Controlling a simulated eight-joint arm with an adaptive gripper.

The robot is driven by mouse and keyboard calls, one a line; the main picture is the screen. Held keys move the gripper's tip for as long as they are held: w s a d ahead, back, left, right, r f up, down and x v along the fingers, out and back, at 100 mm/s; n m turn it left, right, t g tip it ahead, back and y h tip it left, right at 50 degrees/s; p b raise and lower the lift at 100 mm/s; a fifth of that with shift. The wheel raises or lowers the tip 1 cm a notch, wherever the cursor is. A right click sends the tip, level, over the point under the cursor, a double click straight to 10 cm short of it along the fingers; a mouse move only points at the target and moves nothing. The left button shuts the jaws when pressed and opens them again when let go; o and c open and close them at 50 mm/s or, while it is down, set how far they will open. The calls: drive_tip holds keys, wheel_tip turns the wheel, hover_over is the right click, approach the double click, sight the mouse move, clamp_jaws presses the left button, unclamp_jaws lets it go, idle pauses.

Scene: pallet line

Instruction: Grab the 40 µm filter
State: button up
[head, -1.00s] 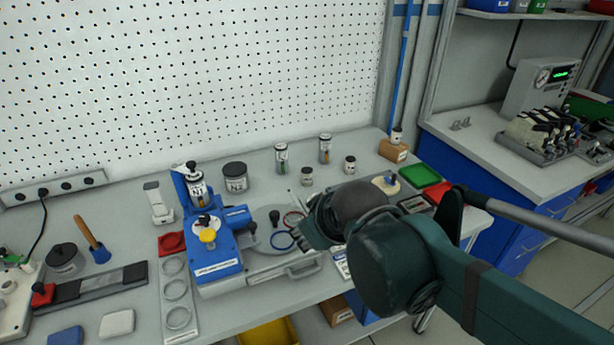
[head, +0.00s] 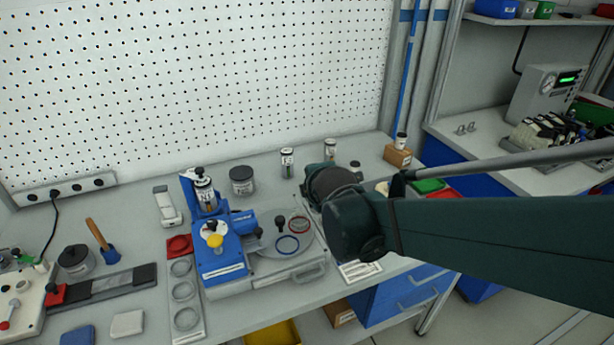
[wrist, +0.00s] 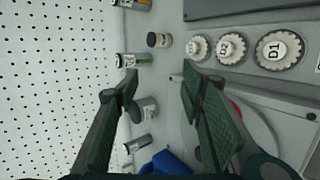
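I cannot read a 40 µm mark on anything, so I cannot tell which item is the filter. Red (head: 299,224) and blue (head: 287,245) rings lie on the round plate beside the blue machine. My gripper (wrist: 160,84) is open and empty above the bench. In the head view, my wrist hides its fingertips.
Toothed discs marked D1 (wrist: 274,50) and D2 (wrist: 232,48) sit in a row with a third. A small jar (wrist: 159,40) and a dark-lidded jar (head: 242,180) stand nearby. The blue machine (head: 220,262) is left of my gripper. The pegboard (head: 200,80) bounds the back.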

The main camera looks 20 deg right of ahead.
drive_tip(key=w+d+f+n+t+p, duration=0.1)
drive_tip(key=w+d+n, duration=0.2)
drive_tip(key=w+n, duration=0.3)
drive_tip(key=w+d+f+n+t+h+p, duration=0.1)
drive_tip(key=w+d+f+n+t+p, duration=0.1)
drive_tip(key=w+n, duration=0.5)
drive_tip(key=n, duration=0.2)
drive_tip(key=shift+w+d+n, duration=0.2)
drive_tip(key=shift+d+n, duration=0.2)
drive_tip(key=shift+f, duration=0.15)
drive_tip(key=shift+f+b, duration=0.95)
drive_tip(key=shift+f, duration=2.1)
drive_tip(key=shift+f, duration=0.5)
drive_tip(key=shift+b+x, duration=0.65)
drive_tip(key=shift+x, duration=1.8)
drive_tip(key=shift+d+r, duration=0.1)
